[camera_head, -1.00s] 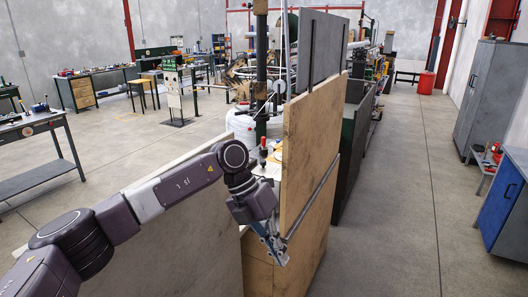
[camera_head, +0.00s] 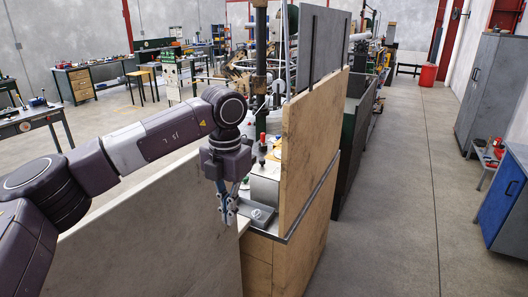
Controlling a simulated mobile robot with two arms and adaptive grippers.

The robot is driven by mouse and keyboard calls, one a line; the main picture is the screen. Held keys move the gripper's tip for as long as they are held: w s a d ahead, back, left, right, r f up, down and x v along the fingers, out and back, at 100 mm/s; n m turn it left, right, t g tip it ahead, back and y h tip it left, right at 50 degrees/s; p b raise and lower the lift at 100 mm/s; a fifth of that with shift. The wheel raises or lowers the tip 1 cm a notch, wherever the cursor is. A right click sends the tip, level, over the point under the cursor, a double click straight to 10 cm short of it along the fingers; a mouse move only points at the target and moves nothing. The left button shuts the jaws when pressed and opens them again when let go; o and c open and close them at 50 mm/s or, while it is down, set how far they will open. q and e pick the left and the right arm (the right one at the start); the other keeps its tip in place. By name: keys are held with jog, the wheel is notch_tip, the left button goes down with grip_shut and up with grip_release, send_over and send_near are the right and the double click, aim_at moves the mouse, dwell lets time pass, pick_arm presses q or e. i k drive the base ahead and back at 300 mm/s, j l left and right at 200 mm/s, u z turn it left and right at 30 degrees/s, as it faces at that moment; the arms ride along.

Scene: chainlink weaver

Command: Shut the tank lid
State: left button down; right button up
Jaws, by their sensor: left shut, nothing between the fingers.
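My left gripper (camera_head: 227,218) hangs from my arm, fingers pointing down, close together and empty. It is over the near end of the machine bench, at the inner edge of the pale panel. Just right of the fingers is a small grey metal plate (camera_head: 259,214) with a round fitting on it. A grey box-like part (camera_head: 265,190) stands behind the plate. I cannot tell for certain which part is the tank lid; my wrist and the tall wooden panel (camera_head: 308,140) hide part of this area. My right gripper is not in view.
The wooden panel stands upright right of the gripper, with a dark sheet (camera_head: 322,45) behind it. A pale panel (camera_head: 150,240) stands below my arm. Small bottles (camera_head: 262,145) stand behind the wrist. The floor aisle (camera_head: 400,200) on the right is clear.

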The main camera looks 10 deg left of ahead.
aim_at(266, 167)
jog(key=i, duration=1.85)
